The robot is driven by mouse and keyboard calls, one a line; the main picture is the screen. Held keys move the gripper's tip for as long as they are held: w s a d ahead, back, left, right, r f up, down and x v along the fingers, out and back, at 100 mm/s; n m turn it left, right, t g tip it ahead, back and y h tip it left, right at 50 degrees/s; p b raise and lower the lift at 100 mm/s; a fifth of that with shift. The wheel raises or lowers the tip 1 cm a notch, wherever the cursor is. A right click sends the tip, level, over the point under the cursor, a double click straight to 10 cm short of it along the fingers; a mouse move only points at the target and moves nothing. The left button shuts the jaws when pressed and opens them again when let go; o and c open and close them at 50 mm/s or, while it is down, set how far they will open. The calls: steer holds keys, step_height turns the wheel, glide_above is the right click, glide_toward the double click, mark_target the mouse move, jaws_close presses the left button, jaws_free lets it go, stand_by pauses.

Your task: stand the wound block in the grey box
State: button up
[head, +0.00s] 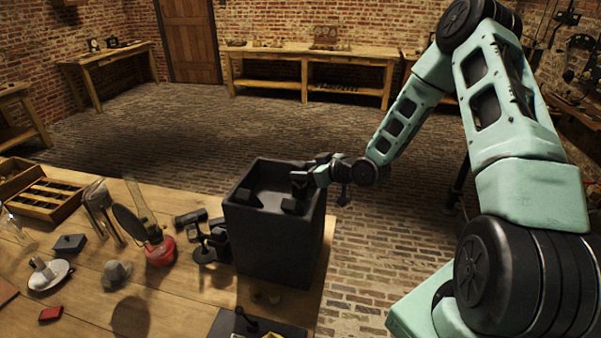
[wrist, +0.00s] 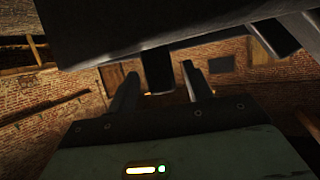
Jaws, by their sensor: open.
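The dark grey box (head: 262,245) stands open-topped near the table's right edge. My gripper (head: 302,183) is at the box's right rim, with its fingers over the opening. In the wrist view the two fingers (wrist: 160,88) are apart. A dark block-like shape (wrist: 158,70) shows between or beyond them, below a large dark surface; I cannot tell whether it touches them. Dark block-like shapes (head: 293,206) show inside the box. I cannot tell for sure which thing is the wound block, as no winding shows clearly.
A red oil lamp (head: 160,250), a black instrument (head: 208,240) and a wooden tray (head: 45,200) stand left of the box on the table (head: 185,290). A dark flat base (head: 235,325) lies at the front. Open brick floor lies beyond the table.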

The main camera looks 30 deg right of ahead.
steer(key=b+v, duration=0.2)
steer(key=v, duration=0.8)
steer(key=shift+b, duration=0.3)
steer(key=shift+w, duration=0.1)
steer(key=s+a+r+m+g+h, duration=0.45)
steer(key=s+a+g, duration=0.55)
steer(key=s, duration=0.3)
steer(key=s+a+f+n+g+b, duration=0.1)
steer(key=s+a+f+n+b, duration=0.2)
steer(key=s+a, duration=0.4)
steer(key=s+a+f+n+g+b, duration=0.1)
steer(key=s+a+f+n+b, duration=0.2)
steer(key=s+a+n+b, duration=0.2)
steer(key=s+a+b, duration=0.1)
steer(key=s+a, duration=0.2)
steer(key=a, duration=0.4)
steer(key=shift+f+g+b, duration=0.25)
steer(key=shift+g+b, duration=0.05)
steer(key=shift+g, duration=0.1)
steer(key=shift+w+d+y, duration=0.1)
steer(key=shift+d+y, duration=0.1)
steer(key=shift+y, duration=0.05)
